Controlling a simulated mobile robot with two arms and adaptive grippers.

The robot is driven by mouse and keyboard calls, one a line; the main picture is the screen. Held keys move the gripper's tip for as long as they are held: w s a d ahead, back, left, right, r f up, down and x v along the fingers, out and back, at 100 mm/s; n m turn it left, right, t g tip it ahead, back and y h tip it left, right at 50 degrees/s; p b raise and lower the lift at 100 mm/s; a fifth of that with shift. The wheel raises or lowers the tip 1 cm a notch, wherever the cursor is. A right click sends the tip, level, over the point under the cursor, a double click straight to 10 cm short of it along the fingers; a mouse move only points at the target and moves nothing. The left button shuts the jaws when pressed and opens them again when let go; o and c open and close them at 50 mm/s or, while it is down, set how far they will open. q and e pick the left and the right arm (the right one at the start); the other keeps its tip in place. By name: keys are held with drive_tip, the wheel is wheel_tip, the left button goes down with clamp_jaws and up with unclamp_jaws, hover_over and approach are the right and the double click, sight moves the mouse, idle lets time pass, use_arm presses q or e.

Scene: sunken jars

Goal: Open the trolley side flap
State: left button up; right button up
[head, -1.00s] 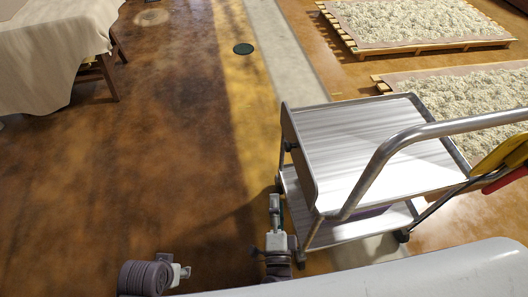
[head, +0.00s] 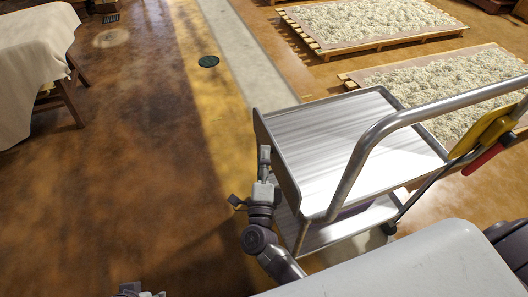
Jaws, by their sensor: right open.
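The trolley (head: 350,140) is a metal cart with a ribbed silver top, a lower shelf (head: 345,228) and a tubular handle over its near right side. A narrow grey upright panel (head: 283,168) runs along the top's left side. It looks like the side flap, standing folded against the cart; its outer face is mostly turned away. My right gripper (head: 264,158) is open, fingers pointing away, close beside this panel's outer side; contact cannot be told. My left gripper (head: 135,291) barely shows at the bottom edge, far from the trolley, and its jaws cannot be made out.
A yellow part (head: 487,130) and a red part (head: 483,160) sit by the handle at right. Pallets of pale material (head: 370,22) lie behind the trolley. A cloth-covered table (head: 35,60) stands far left. The brown floor left of the trolley is open.

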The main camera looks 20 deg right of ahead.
drive_tip(key=shift+x, duration=0.85)
drive_tip(key=shift+c, duration=0.3)
clamp_jaws()
